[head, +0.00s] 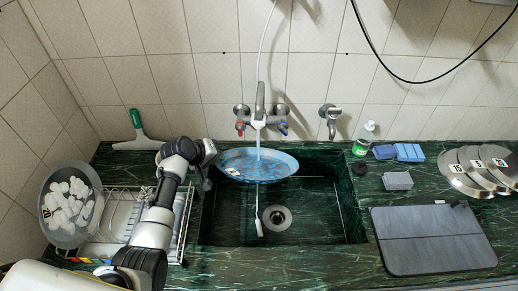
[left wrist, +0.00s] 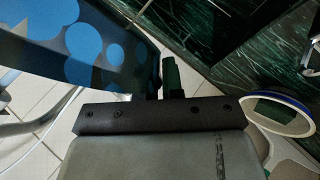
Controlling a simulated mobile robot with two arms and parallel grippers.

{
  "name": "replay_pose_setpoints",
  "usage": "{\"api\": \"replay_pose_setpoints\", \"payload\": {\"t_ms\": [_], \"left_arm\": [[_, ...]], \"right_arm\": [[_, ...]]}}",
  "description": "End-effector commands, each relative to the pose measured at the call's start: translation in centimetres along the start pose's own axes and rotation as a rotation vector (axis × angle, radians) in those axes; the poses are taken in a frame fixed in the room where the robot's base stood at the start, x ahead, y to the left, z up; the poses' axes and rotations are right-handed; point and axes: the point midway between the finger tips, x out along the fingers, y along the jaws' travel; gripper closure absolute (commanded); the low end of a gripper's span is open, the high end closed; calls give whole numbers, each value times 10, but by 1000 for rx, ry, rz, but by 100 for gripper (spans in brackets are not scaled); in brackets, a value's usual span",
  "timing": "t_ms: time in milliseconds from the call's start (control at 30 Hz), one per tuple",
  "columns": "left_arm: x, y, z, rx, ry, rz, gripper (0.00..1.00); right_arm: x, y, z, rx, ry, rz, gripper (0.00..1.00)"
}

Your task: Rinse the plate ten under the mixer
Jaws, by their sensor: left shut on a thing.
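A blue patterned plate (head: 262,166) is over the left part of the sink, below the mixer (head: 260,112). A small white label shows near its left edge, too small to read. My left gripper (head: 207,168) is shut on the plate's left rim and holds it above the basin. A thin pale stream runs from the spout to the plate. In the left wrist view, a blue spotted surface (left wrist: 60,45), seemingly the plate, fills the upper left beside the dark gripper. The exact grip is hidden there. My right gripper is not in view.
The dark green sink (head: 325,210) has a drain (head: 277,217) and a thin white piece beside it. A dish rack (head: 125,215) and a dish of white pieces (head: 70,205) stand left. Bottle (head: 364,138), sponges (head: 398,152), metal discs (head: 475,170) and grey board (head: 432,238) are right.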

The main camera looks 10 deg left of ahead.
Motion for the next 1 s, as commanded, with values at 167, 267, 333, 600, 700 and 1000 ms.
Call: {"api": "replay_pose_setpoints", "payload": {"t_ms": [167, 267, 333, 600, 700, 1000], "left_arm": [[-11, -2, 11, -2, 0, 2, 100], [-15, -5, 17, -2, -1, 2, 100], [-19, -6, 21, -1, 0, 2, 100], [-30, -14, 38, -2, 0, 1, 100], [-35, -16, 44, -1, 0, 2, 100], [-46, -25, 61, -1, 1, 2, 100]], "right_arm": [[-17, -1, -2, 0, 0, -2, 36], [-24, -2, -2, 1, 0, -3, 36], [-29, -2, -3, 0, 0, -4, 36], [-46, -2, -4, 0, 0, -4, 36], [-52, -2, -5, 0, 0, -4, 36], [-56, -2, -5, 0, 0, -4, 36]]}}
